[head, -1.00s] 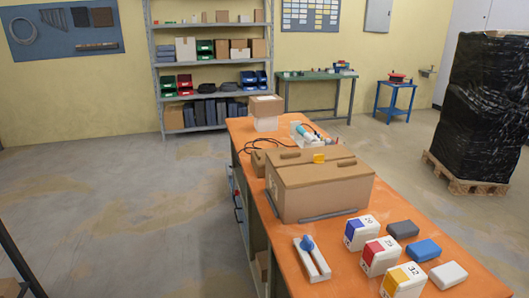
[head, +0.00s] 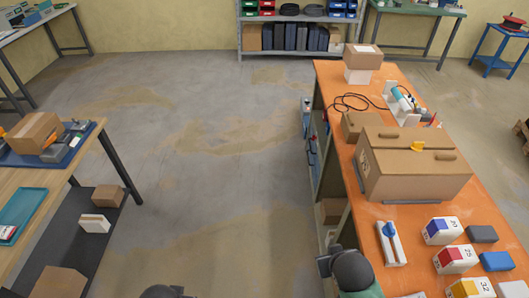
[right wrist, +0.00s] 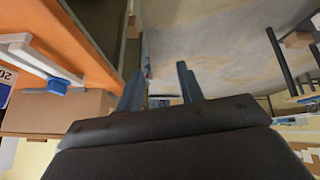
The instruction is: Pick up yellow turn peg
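The yellow turn peg (head: 417,146) sits on top of the large cardboard box (head: 408,183) on the orange bench. It is small in the head view, and its exact fit in the lid is unclear. In the right wrist view, my right gripper (right wrist: 160,92) is open, with nothing between its two fingers. The peg is not seen in the right wrist view. My left gripper is not in view; only a dark piece of my arm shows at the bottom edge.
A white holder with a blue knob (head: 390,231) lies before the box. Numbered boxes with blue, red and yellow patches (head: 456,260) stand at right. Another table (head: 34,181) stands at far left. The floor (head: 200,180) between is clear.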

